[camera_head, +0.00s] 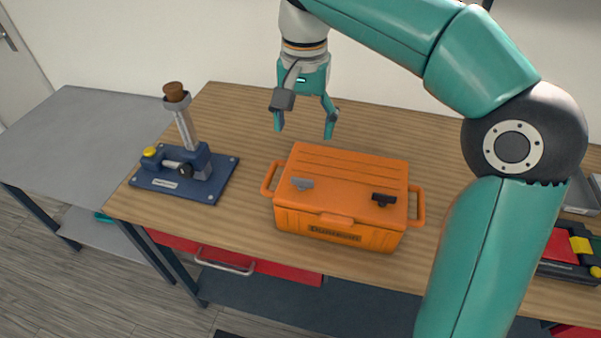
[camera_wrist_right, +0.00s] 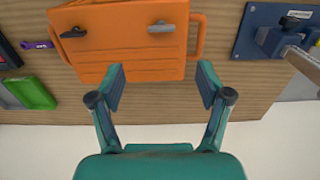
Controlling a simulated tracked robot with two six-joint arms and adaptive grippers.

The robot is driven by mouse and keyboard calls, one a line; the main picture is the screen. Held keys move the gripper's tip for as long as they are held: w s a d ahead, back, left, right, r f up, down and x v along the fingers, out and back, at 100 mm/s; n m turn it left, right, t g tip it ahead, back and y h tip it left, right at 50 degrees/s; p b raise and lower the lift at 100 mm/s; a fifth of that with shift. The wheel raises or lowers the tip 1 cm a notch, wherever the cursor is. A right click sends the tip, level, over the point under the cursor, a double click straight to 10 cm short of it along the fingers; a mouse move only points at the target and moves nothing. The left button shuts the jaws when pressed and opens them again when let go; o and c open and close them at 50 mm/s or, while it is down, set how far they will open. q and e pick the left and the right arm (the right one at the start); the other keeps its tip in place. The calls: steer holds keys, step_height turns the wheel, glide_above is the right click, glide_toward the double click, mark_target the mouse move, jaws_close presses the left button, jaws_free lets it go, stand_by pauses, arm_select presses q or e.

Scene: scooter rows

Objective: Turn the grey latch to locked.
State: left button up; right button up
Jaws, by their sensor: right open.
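The orange case (camera_head: 345,170) stands shut on the wooden bench, with a handle on each side. The grey latch (camera_head: 302,184) is on its lid at the left, and a black latch (camera_head: 384,199) is at the right. In the right wrist view the grey latch (camera_wrist_right: 161,27) lies beyond the fingertips and the black latch (camera_wrist_right: 73,32) is further left. My right gripper (camera_head: 305,130) is open and empty, above and behind the case, apart from the latch. It also shows in the right wrist view (camera_wrist_right: 162,85). My left gripper is not in view.
A blue fixture (camera_head: 184,180) with a tilted tube and brown stopper stands left of the case. A grey side table (camera_head: 70,135) adjoins the wooden bench (camera_head: 240,105). A black and red item (camera_head: 562,250) lies at the right.

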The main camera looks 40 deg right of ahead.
mark_target(302, 179)
steer(key=f, duration=1.2)
steer(key=shift+w+f+b, duration=0.15)
steer(key=shift+w+b, duration=0.15)
steer(key=shift+b, duration=0.05)
steer(key=shift+f, duration=0.85)
steer(key=shift+s, duration=0.1)
steer(key=c, duration=1.2)
steer(key=shift+o, duration=0.2)
